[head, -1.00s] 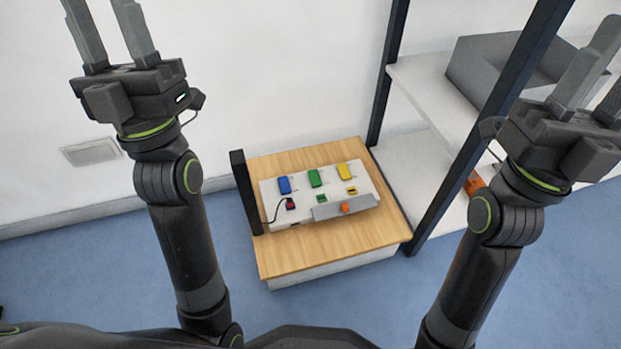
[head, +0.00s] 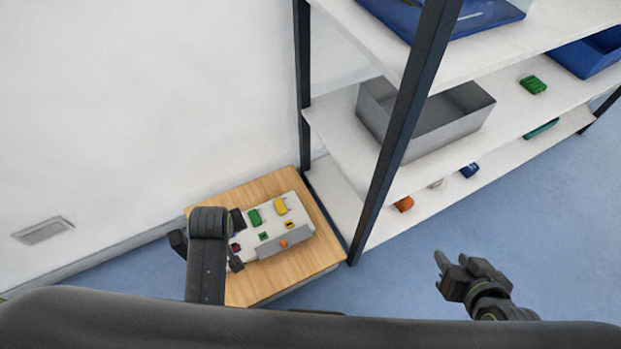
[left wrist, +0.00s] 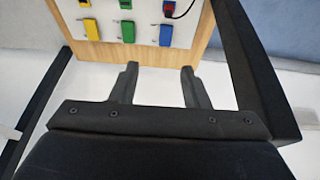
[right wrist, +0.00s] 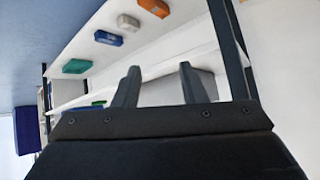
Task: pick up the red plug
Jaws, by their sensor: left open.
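The red plug (left wrist: 169,8) sits on the white panel (left wrist: 105,8), with a black cable, at the top of the left wrist view. It is a small dark red spot (head: 235,247) in the head view, beside dark parts of my left arm. My left gripper (left wrist: 160,67) is open and empty, its fingers pointing toward the panel with a gap between. In the head view my left arm covers part of the panel, and I cannot make out the left fingers clearly. My right gripper (head: 450,257) is open and empty over the floor at right, far from the panel.
The panel, with blue (left wrist: 166,34), green (left wrist: 128,31) and yellow (left wrist: 91,29) blocks, rests on a wooden-topped stand (head: 325,255). A shelf rack (head: 385,140) with a grey bin (head: 455,135) stands right of it. Blue floor is free at right.

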